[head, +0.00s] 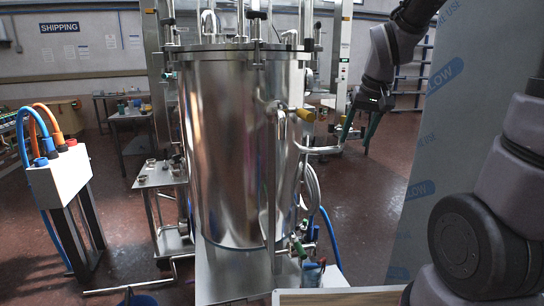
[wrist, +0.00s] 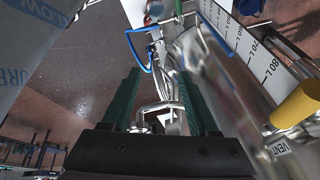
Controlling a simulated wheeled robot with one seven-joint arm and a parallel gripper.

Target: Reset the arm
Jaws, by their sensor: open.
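My gripper (head: 357,146) hangs from my arm at the right of the tank in the head view. Its two dark green fingers point down and stand apart, with nothing between them. In the wrist view my gripper (wrist: 157,70) shows the same two fingers spread wide. A bent metal pipe (wrist: 160,107) shows in the gap between them, beyond the fingers; I cannot tell how far off it is. My arm reaches in from the right side of the head view and bends down to the gripper.
A large steel tank (head: 232,150) fills the middle, with a yellow-handled valve (head: 304,115) on its right side near my gripper. A film-wrapped panel (head: 440,150) stands at right, beside my arm. A white box with hoses (head: 60,175) stands at left. Open floor (head: 350,205) lies between tank and panel.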

